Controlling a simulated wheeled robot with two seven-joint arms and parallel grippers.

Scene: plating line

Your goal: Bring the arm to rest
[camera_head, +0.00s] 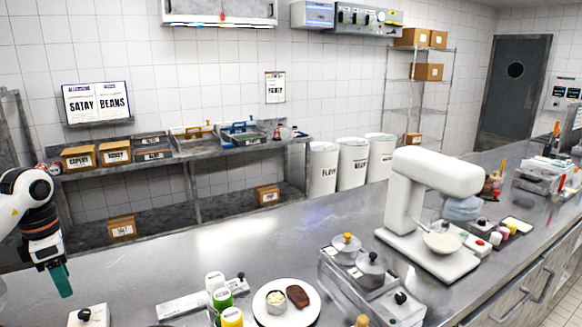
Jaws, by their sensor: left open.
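My left arm comes in at the left edge of the head view. Its gripper (61,281) points down above the left end of the steel counter, with greenish fingers. It is open, and I see nothing between the fingers. It is apart from the small white box with a black knob (88,316) to its lower right. My right gripper is not in view.
A white plate (286,318) with a small bowl and a brown piece of food stands at the front. Bottles (221,299) stand to its left. A lidded steel unit (352,290) and a white mixer (436,172) stand to the right. The counter's back middle is clear.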

